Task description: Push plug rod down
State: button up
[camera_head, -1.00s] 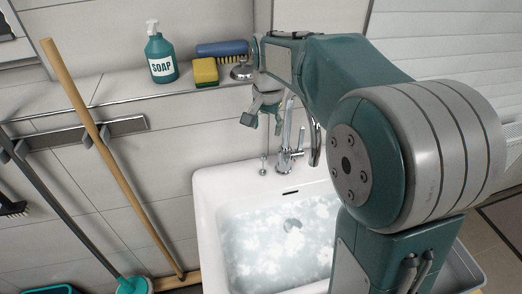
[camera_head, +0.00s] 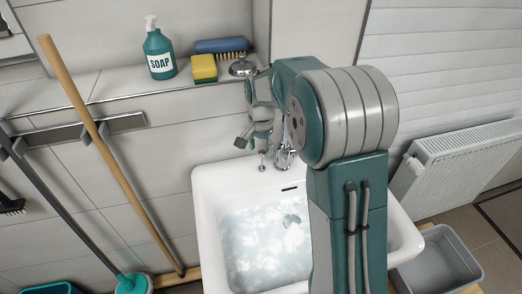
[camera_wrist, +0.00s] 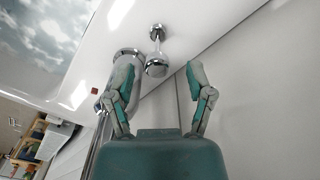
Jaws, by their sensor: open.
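The plug rod (camera_head: 262,164) stands at the back rim of the white sink (camera_head: 207,190), just left of the chrome faucet (camera_head: 284,158). Its upper part is hidden by my gripper in the head view. In the wrist view the rod's round chrome knob (camera_wrist: 156,67) stands out from a small base on the rim, so the rod is raised. My gripper (camera_head: 257,143) is open above the rod. In the wrist view its two fingers (camera_wrist: 159,73) lie on either side of the knob, with gaps on both sides; contact is not visible.
The faucet (camera_wrist: 126,66) is close beside the left finger in the wrist view. A soap bottle (camera_head: 159,53), a sponge (camera_head: 204,68) and a brush (camera_head: 221,46) sit on the ledge behind. Cloudy water fills the basin. A grey tub (camera_head: 436,262) is at the right.

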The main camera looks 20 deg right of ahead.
jog(key=shift+d+f, duration=0.2)
jog(key=shift+f, duration=0.4)
jog(key=shift+c, duration=0.4)
jog(key=shift+a, duration=0.1)
grip_shut()
jog(key=shift+f, duration=1.6)
jog(key=shift+o, duration=0.4)
grip_release()
jog(key=shift+r, duration=0.1)
